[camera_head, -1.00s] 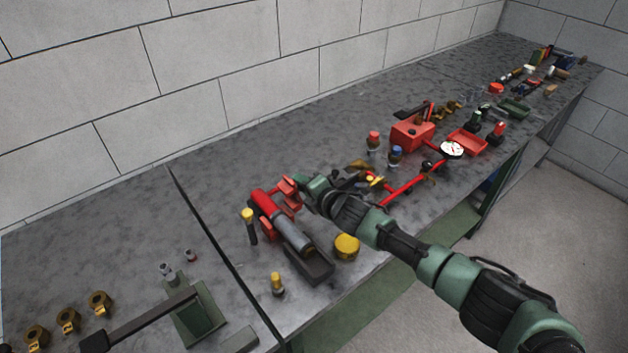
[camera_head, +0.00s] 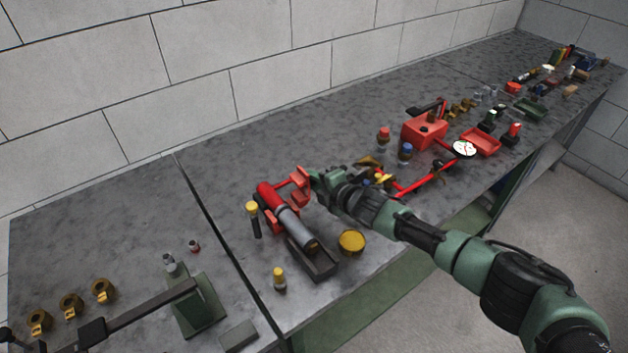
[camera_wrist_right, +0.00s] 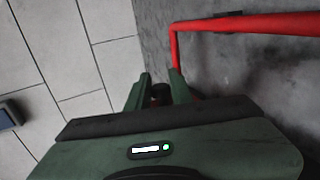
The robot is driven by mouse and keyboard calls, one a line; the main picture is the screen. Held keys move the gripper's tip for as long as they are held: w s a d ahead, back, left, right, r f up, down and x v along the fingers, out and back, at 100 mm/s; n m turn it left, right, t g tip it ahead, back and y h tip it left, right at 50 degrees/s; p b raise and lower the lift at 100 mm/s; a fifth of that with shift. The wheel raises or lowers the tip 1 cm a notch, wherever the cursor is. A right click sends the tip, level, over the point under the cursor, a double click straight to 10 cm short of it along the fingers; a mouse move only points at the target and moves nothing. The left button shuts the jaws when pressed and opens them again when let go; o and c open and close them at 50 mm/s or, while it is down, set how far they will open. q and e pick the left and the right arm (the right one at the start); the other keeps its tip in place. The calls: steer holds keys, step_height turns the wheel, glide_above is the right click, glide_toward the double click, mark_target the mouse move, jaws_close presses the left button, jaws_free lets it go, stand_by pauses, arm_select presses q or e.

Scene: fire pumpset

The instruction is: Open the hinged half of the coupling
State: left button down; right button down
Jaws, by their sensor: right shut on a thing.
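The coupling has a red body (camera_head: 268,194) with a grey cylinder (camera_head: 294,227) running from it toward the front of the bench. A red bracket-like part (camera_head: 301,180), apparently the hinged half, stands out from its right side. My right gripper (camera_head: 310,178) is shut at the outer end of this red part. In the right wrist view, a bent red bar (camera_wrist_right: 240,24) comes down to the right finger, and the fingers (camera_wrist_right: 160,88) have a dark round piece between them. The exact grip is partly hidden.
A red box (camera_head: 424,132) and a gauge (camera_head: 464,149) stand farther right. The bench behind the coupling is clear.

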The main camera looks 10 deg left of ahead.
steer(key=c, duration=1.3)
jaws_free()
